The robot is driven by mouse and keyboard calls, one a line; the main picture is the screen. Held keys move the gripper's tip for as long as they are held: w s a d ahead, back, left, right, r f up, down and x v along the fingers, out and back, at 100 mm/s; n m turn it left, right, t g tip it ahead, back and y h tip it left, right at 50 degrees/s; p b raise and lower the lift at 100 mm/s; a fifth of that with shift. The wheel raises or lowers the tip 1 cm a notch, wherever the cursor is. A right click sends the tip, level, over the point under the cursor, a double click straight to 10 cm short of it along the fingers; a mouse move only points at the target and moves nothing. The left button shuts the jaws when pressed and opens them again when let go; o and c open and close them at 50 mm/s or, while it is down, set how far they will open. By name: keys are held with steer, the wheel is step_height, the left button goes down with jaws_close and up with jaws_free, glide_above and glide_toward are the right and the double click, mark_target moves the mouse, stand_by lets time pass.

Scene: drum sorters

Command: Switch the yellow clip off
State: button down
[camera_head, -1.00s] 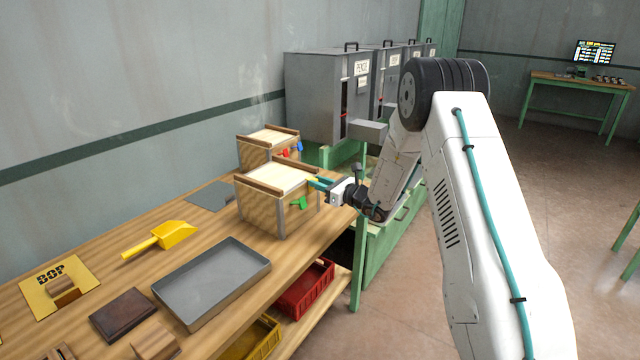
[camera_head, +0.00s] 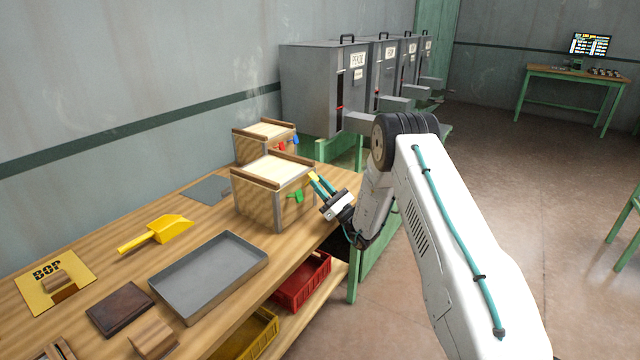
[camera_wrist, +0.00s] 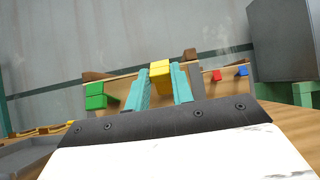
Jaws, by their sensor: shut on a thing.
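The yellow clip (camera_wrist: 160,72) sits on the front face of the nearer wooden box (camera_head: 257,205), at its right end. It shows between my teal fingers in the wrist view. My gripper (camera_head: 319,184) is shut on it, fingers slanting up and left from the wrist in the head view. In that view the yellow clip (camera_head: 314,176) is partly hidden by the fingers. The green clip (camera_head: 298,196) is on the same box, left of my fingers, and hangs angled. It also shows in the wrist view (camera_wrist: 95,95).
A second wooden box (camera_head: 250,148) behind carries a red clip (camera_head: 282,146) and a blue clip (camera_head: 295,140). Grey drum cabinets (camera_head: 322,88) stand beyond. A grey tray (camera_head: 208,276) and yellow scoop (camera_head: 160,233) lie on the bench to the left. Free floor is at right.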

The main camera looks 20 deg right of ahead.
steer(key=shift+f, duration=0.15)
stand_by(0.4)
steer(key=c, duration=1.2)
jaws_free()
